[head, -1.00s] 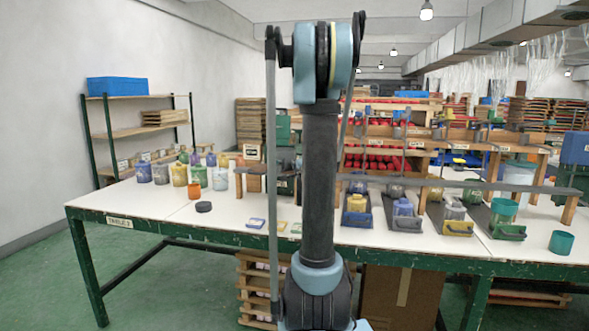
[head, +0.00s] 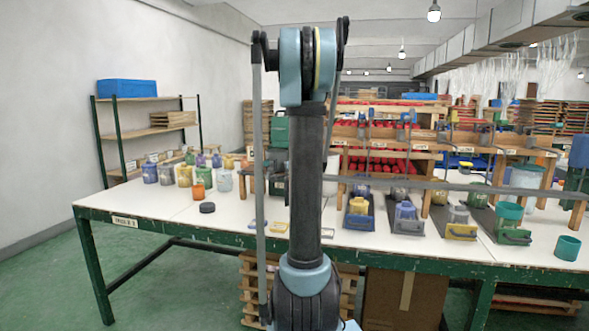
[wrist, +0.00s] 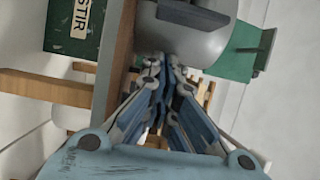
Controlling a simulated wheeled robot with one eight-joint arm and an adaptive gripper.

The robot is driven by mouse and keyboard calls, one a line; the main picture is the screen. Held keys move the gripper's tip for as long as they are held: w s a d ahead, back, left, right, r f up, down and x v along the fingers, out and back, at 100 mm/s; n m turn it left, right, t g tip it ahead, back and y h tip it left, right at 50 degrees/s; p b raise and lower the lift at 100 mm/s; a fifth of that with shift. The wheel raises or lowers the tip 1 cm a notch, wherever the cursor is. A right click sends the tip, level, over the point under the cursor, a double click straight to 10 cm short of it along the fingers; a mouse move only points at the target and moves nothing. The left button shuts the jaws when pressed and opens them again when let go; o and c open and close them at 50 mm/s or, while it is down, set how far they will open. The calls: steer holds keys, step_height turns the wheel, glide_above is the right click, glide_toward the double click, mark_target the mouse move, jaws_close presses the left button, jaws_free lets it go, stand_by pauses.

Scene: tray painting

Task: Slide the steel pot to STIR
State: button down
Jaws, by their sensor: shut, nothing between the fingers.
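In the head view my arm hides the gripper, and I cannot make out the pot.
A long white table (head: 150,202) with a green edge stands in front of me. Several paint jars stand at its left, with a black puck (head: 207,207) nearer. Several dark trays with jars line the right, and a teal cup (head: 568,248) stands at the right end.

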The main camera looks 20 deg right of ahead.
steer(key=s, duration=1.3)
steer(key=s+a+f+n+g+y, duration=0.3)
steer(key=s+a+f+n+y, duration=0.15)
steer(key=a+n, duration=0.35)
steer(key=s+a+f+n+g+y, duration=0.35)
steer(key=s+a+n, duration=0.2)
steer(key=a, duration=0.55)
steer(key=s+d+f+n+g+h, duration=0.2)
steer(key=s+f+n+g, duration=0.1)
steer(key=s, duration=0.8)
steer(key=s+d+f+n+g+h, duration=0.3)
steer(key=s+f+g, duration=0.3)
steer(key=s, duration=0.6)
step_height(320, 180, down, 3)
steer(key=shift+s+r, duration=0.15)
steer(key=shift+r, duration=0.05)
